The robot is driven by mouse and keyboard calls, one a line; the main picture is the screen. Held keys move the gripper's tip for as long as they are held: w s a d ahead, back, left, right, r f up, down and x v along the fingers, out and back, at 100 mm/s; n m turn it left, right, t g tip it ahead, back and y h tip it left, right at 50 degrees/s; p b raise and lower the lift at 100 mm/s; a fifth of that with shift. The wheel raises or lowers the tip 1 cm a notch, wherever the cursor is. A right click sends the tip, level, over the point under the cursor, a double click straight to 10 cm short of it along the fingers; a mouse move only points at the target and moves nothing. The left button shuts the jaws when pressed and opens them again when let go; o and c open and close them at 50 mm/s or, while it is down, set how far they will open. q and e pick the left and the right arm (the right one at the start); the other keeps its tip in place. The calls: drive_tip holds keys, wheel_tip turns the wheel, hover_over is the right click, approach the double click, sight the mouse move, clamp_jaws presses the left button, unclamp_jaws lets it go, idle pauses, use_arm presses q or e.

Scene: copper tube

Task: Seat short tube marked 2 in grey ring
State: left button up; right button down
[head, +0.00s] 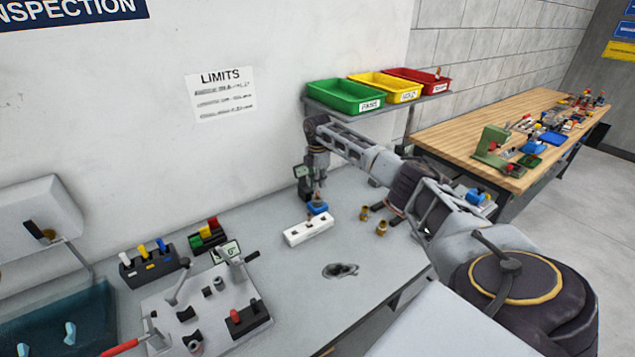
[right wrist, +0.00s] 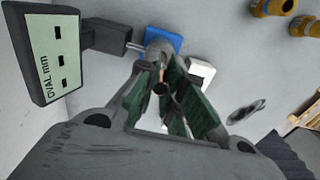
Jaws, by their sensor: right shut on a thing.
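My right gripper (head: 318,188) points down over the blue base of the gauge at the middle of the bench. In the right wrist view, my right gripper (right wrist: 163,76) has its green-padded fingers shut on a short copper tube (right wrist: 160,88), whose open end shows between them. No mark on the tube can be read. The grey ring (right wrist: 158,36) is on the blue base (right wrist: 172,38), just beyond the fingertips. Whether the tube touches the ring or is inside it, I cannot tell. My left gripper is out of view.
A gauge display (right wrist: 55,62) stands beside the ring. A white block with holes (head: 308,231) lies in front of it. Brass fittings (head: 382,228) stand to the right. A lever fixture (head: 205,305) is at the left.

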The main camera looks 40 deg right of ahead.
drive_tip(key=shift+f+b, duration=0.55)
drive_tip(key=shift+f, duration=0.9)
idle(0.5)
drive_tip(key=c, duration=1.5)
unclamp_jaws()
drive_tip(key=shift+o, duration=0.2)
drive_tip(key=shift+r, duration=0.1)
drive_tip(key=shift+r, duration=5.95)
drive_tip(key=shift+f, duration=0.1)
